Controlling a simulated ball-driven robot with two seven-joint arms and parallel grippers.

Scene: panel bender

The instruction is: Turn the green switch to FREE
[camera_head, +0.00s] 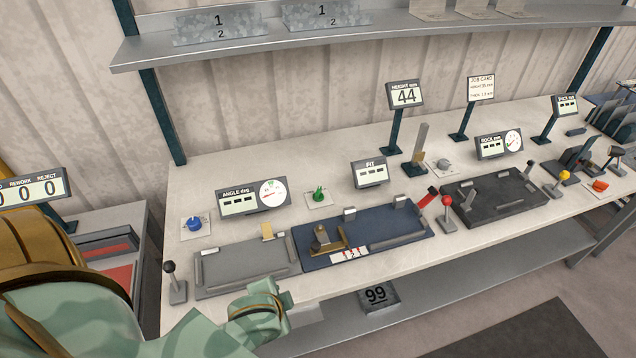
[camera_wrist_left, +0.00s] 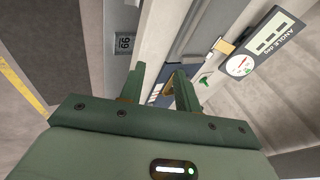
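The green switch (camera_head: 319,194) is a small knob on a white plate on the bench, between the ANGLE display and the FIT display. Its knob stands out from the plate; the plate's lettering is too small to read. It also shows in the left wrist view (camera_wrist_left: 206,80), beyond the right finger. My left gripper (camera_head: 284,302) is at the bench's front edge, nearer than the grey and blue fixtures and well apart from the switch. Its two fingers stand apart with nothing between them in the left wrist view (camera_wrist_left: 158,82). My right gripper is not in view.
The ANGLE display (camera_head: 238,203) and FIT display (camera_head: 369,173) flank the switch. The blue fixture (camera_head: 400,226) and grey fixture (camera_head: 235,262) lie in front. A black-knobbed lever (camera_head: 173,282) and blue knob (camera_head: 194,224) stand left; a red-knobbed lever (camera_head: 446,212) stands right.

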